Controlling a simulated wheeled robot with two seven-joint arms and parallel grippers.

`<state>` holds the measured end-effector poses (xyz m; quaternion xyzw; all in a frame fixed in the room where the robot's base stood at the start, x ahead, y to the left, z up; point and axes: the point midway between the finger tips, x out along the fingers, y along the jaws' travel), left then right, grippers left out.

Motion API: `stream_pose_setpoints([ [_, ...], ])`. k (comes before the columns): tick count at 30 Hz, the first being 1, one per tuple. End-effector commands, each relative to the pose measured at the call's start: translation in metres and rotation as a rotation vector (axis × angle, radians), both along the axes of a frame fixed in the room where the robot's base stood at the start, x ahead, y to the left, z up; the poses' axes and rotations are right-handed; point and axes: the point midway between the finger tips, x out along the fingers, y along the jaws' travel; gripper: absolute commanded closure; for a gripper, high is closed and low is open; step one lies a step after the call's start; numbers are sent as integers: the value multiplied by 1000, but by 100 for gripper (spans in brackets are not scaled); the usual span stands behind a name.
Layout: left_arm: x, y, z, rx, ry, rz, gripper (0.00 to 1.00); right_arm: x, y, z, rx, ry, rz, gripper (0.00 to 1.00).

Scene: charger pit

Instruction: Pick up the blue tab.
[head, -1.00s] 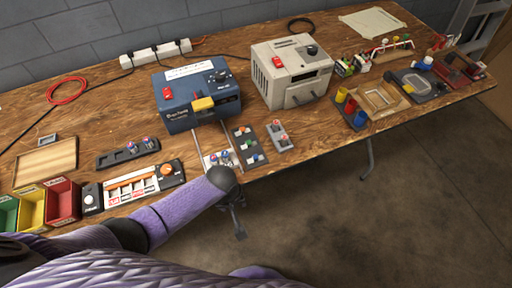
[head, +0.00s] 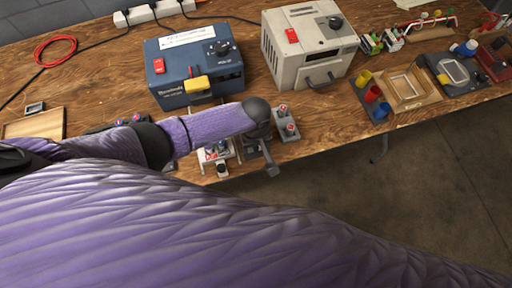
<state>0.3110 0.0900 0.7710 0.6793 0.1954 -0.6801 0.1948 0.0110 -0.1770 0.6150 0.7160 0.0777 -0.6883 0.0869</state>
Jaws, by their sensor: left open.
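My left arm reaches in from the left over the wooden table. My left gripper (head: 270,168) points down at the table's front edge, seen from above and behind its wrist. Its jaws are open, and I see nothing held in them. A small light tray (head: 207,160) with small blue and red parts lies just left of the gripper. The dark tray that carries small coloured tabs is mostly hidden under my wrist. I cannot pick out the blue tab with certainty. My right gripper is not in view.
A blue box (head: 170,88) with a yellow handle and a beige box (head: 268,60) stand behind the gripper. A grey strip with red knobs (head: 286,128) lies to its right. Coloured cups (head: 372,94) stand further right. Open floor lies beyond the front edge.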

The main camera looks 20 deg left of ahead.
Motion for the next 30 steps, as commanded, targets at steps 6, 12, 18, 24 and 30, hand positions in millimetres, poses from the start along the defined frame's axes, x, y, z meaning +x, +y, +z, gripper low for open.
stream_pose_setpoints([
  [6,0,0,0,0,-1,0,35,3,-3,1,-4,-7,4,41],
  [12,0,0,0,0,-1,0,78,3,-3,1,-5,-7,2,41],
  [18,0,0,0,0,-1,0,100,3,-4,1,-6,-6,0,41],
  [24,0,0,0,0,-1,0,100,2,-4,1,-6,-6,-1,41],
  [30,1,0,32,-2,-5,0,100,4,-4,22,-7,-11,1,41],
])
